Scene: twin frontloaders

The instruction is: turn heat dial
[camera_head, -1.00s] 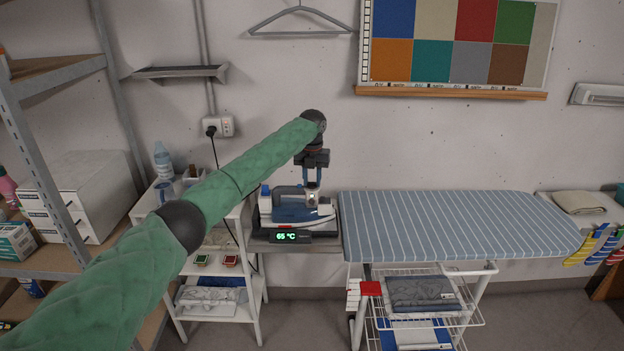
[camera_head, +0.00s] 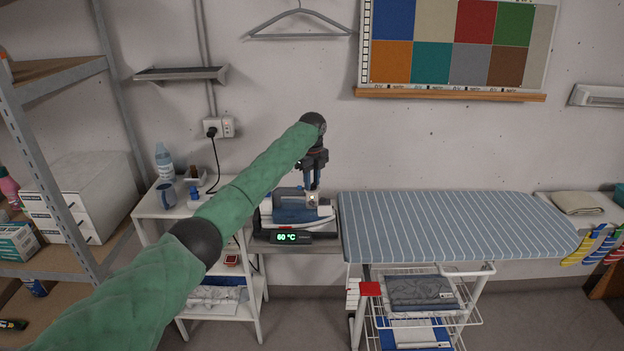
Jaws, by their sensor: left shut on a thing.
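An iron (camera_head: 293,207) with a blue and white body sits on its stand on a small shelf beside the ironing board. A black display (camera_head: 290,237) in front of it reads 60 °C in green. My left gripper (camera_head: 312,188) points down over the iron and is shut on the heat dial (camera_head: 312,199), which is small and mostly hidden by the fingers. My green left arm crosses the view from the lower left. My right gripper is not in view.
A striped ironing board (camera_head: 450,225) stands right of the iron. A white side table (camera_head: 160,207) with a mug and bottle stands left. A metal shelf (camera_head: 60,85) with boxes is at the far left. A wire rack (camera_head: 425,300) holds folded cloths below the board.

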